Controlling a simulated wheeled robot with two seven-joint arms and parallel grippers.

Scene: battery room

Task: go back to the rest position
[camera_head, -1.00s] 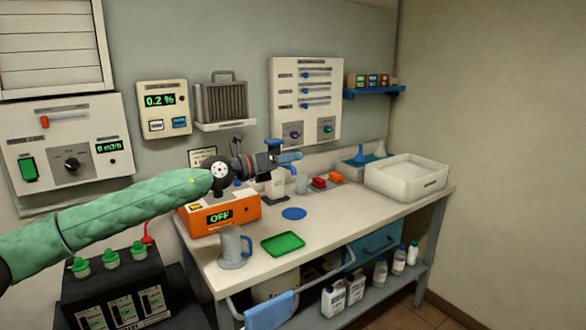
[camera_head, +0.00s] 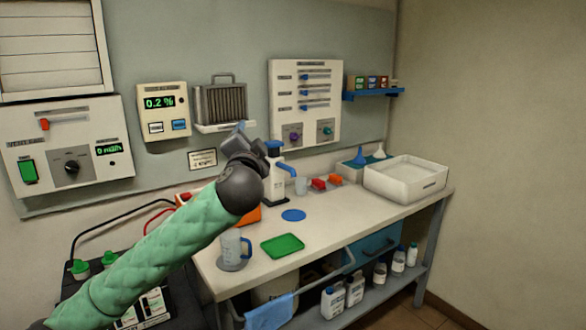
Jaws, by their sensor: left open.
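My left arm in its green sleeve comes in from the lower left and angles up over the workbench (camera_head: 340,213). My left gripper (camera_head: 240,130) is at its upper end, tilted up in front of the wall below the grey finned filter (camera_head: 222,102). Its jaws are open and I see nothing held in them, though they are small and partly hidden by the wrist. My right gripper is not in view.
A blue-topped pump bottle (camera_head: 275,185) stands just right of my wrist. A jug (camera_head: 232,248), a green tray (camera_head: 282,245) and a blue disc (camera_head: 293,215) lie on the bench. My arm partly covers an orange box (camera_head: 251,215) and the black battery (camera_head: 80,288).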

